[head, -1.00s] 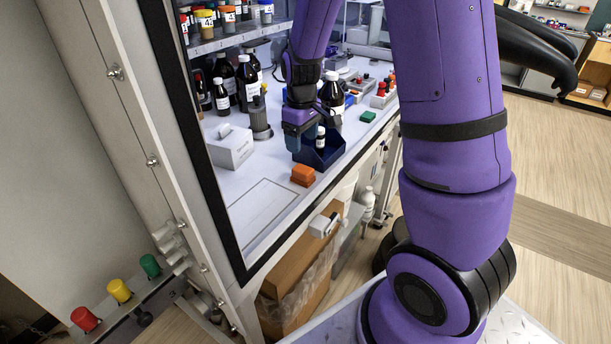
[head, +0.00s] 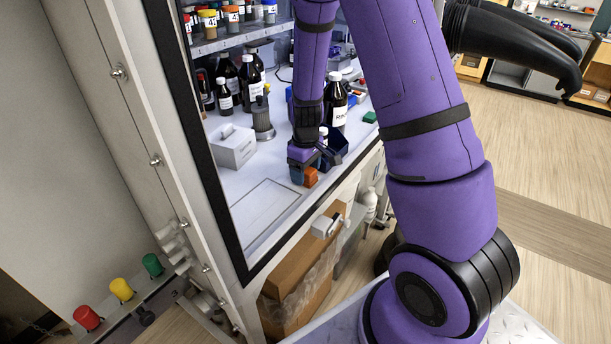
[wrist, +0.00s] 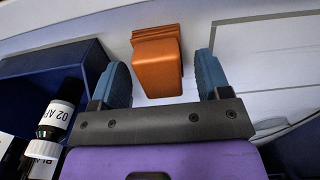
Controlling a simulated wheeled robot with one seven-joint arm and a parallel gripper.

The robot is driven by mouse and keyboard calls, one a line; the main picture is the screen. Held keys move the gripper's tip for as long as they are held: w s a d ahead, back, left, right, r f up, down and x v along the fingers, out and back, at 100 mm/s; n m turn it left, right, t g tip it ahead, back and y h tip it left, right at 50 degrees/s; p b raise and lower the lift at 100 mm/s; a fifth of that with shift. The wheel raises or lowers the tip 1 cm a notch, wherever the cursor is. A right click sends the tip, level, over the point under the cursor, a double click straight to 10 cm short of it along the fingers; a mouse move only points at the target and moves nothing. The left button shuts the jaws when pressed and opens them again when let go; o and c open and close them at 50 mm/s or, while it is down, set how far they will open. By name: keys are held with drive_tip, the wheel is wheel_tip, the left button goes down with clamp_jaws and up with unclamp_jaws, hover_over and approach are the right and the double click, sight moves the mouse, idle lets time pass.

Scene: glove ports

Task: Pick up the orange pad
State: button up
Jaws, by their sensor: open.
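The orange pad (head: 311,176) is a small block on the white work surface near the front edge. In the wrist view the orange pad (wrist: 157,62) lies between and slightly beyond the two blue fingertips. My gripper (wrist: 164,75) is open with one finger on each side of the pad, and it holds nothing. In the head view my gripper (head: 303,172) is right at the pad and covers part of its left side. Whether a finger touches the pad I cannot tell.
A dark blue bin (wrist: 52,75) with a labelled bottle (wrist: 62,110) stands just left of my gripper in the wrist view. A white box (head: 234,147) and dark bottles (head: 250,80) stand farther back. The surface front left is clear.

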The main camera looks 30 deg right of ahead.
drive_tip(key=c, duration=1)
drive_tip(key=shift+r, duration=0.2)
